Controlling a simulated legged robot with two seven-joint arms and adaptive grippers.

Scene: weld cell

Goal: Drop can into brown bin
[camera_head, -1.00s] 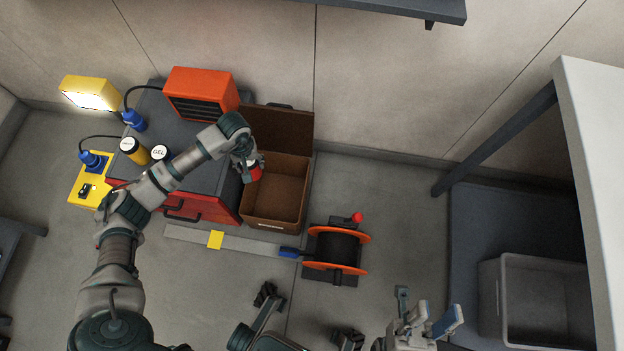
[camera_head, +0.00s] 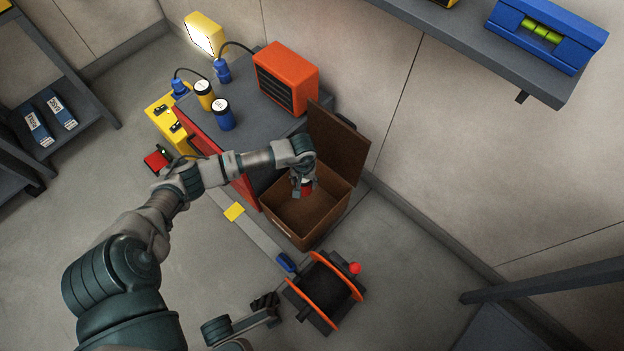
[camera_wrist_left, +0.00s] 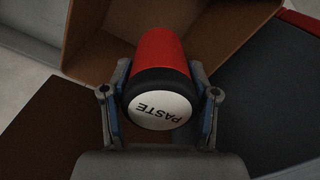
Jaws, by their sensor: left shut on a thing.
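A red can with a black rim and a white lid marked PASTE (camera_wrist_left: 160,108) is between the fingers of my left gripper (camera_wrist_left: 162,100) in the left wrist view. In the head view the left gripper (camera_head: 304,188) is shut on the can, and only a little of its red side (camera_head: 307,190) shows. The brown bin (camera_head: 328,222) is open, with its lid tilted back, and the can is over its opening. The bin's wall also shows in the left wrist view (camera_wrist_left: 235,25).
A grey-topped red cabinet (camera_head: 243,130) stands beside the bin, with an orange heater (camera_head: 287,78), a yellow can (camera_head: 204,96) and a blue can (camera_head: 223,118). A cable reel (camera_head: 326,290) lies in front. A shelf (camera_head: 470,45) juts from the wall.

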